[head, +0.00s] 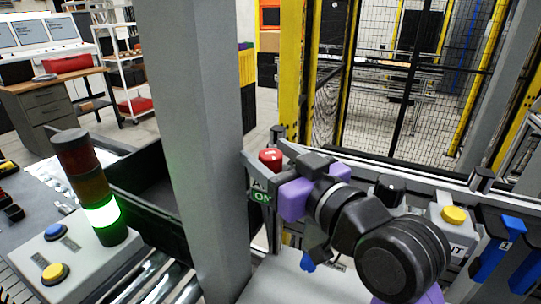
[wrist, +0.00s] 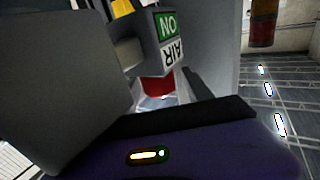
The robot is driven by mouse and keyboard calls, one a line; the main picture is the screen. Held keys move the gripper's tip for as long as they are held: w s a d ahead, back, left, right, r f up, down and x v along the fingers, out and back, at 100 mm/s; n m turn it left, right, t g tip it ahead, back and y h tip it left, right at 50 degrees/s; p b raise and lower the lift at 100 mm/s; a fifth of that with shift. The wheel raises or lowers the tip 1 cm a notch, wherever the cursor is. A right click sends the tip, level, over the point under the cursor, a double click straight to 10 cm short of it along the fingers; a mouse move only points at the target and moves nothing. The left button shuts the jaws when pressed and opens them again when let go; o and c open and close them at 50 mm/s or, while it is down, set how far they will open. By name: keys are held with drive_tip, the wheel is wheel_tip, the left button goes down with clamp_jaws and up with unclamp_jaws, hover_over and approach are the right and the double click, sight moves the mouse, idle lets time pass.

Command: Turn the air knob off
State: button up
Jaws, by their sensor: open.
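The red air knob (head: 270,158) sits above a small box with a green "ON" label (head: 261,197) and a white "AIR" label, just right of the grey post. In the wrist view, the labels appear upside down, with red (wrist: 158,86) showing beside them. My gripper (head: 267,154) is open at the knob, its grey fingers appearing on either side of it. In the wrist view, my gripper (wrist: 155,88) has a large grey finger at left and a dark part at right. Contact with the knob and its exact turn position cannot be told.
A thick grey post (head: 190,140) stands close to the left of the knob. A black knob (head: 390,188) and a yellow button (head: 453,215) lie to the right. A lit stack light (head: 100,208) and a button box (head: 70,258) stand at left.

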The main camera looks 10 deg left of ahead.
clamp_jaws()
drive_tip(key=shift+s+r+m+t+h+p, duration=0.1)
drive_tip(key=shift+m+t+h+p, duration=0.35)
drive_tip(key=shift+p, duration=0.2)
drive_tip(key=shift+a+m+t+h+p, duration=0.1)
drive_tip(key=shift+m+t+h+p, duration=0.7)
drive_tip(key=shift+h, duration=0.45)
drive_tip(key=m+t+h+p, duration=0.1)
drive_tip(key=m+h, duration=0.1)
drive_tip(key=h, duration=0.1)
drive_tip(key=m+h, duration=0.1)
drive_tip(key=h, duration=0.1)
drive_tip(key=m+h+b, duration=0.2)
drive_tip(key=h, duration=0.1)
drive_tip(key=shift+f+m+t+h, duration=0.25)
drive_tip(key=shift+m+t+h, duration=0.05)
drive_tip(key=shift+m+t, duration=0.05)
drive_tip(key=shift+m+h+b, duration=1)
drive_tip(key=shift+m+h, duration=0.1)
drive_tip(key=shift+h, duration=0.4)
drive_tip(key=shift+r+h, duration=0.1)
drive_tip(key=shift+h, duration=0.2)
